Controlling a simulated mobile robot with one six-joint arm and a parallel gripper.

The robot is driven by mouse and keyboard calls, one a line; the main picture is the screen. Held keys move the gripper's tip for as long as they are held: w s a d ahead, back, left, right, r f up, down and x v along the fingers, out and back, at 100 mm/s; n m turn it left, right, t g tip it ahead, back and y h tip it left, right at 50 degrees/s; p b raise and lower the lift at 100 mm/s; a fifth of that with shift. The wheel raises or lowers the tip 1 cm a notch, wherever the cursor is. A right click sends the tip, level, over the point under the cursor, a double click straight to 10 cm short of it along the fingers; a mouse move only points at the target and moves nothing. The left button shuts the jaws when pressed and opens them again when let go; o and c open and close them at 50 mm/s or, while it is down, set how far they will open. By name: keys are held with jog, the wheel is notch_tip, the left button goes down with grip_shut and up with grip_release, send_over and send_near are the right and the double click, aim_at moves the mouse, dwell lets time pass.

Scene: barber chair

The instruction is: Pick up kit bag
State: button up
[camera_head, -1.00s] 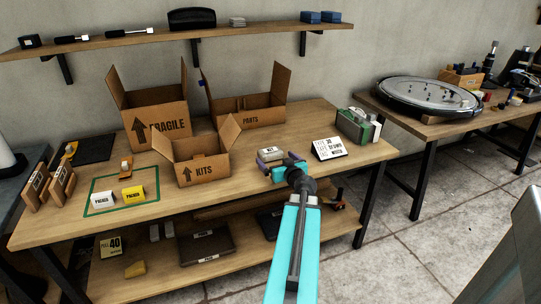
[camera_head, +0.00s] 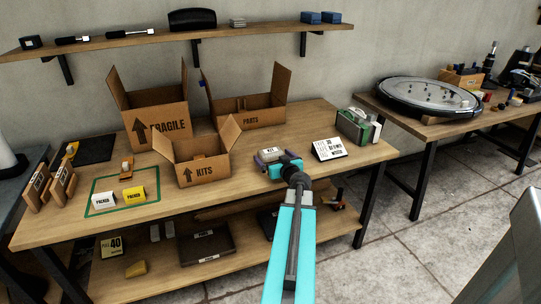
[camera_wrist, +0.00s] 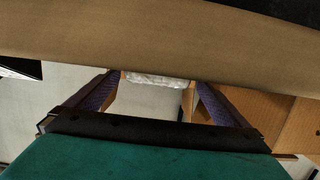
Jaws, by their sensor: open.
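The kit bag (camera_head: 270,152) is a small pale pouch with a "KIT" label, lying on the wooden table right of the KITS box. In the wrist view the bag (camera_wrist: 155,80) is a crinkled, clear-white strip between the far ends of my two dark purple fingers. My gripper (camera_wrist: 156,86) is open, with one finger on each side of the bag. In the head view my turquoise gripper (camera_head: 276,159) is right at the bag and covers its front right part. I cannot tell whether the fingers touch it.
The open KITS box (camera_head: 203,158) stands left of the bag, with FRAGILE (camera_head: 155,118) and PARTS (camera_head: 252,109) boxes behind. A white sign (camera_head: 328,148) and a green-white case (camera_head: 358,126) stand to the right.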

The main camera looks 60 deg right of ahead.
aim_at(271, 153)
jog(key=shift+p+x, duration=0.3)
jog(key=shift+x, duration=0.9)
jog(key=shift+w+d+f, duration=0.3)
jog(key=shift+w+d, duration=0.3)
jog(key=shift+d, duration=0.05)
jog(key=shift+c, duration=0.3)
jog(key=c, duration=1.1)
jog(key=shift+r, duration=0.1)
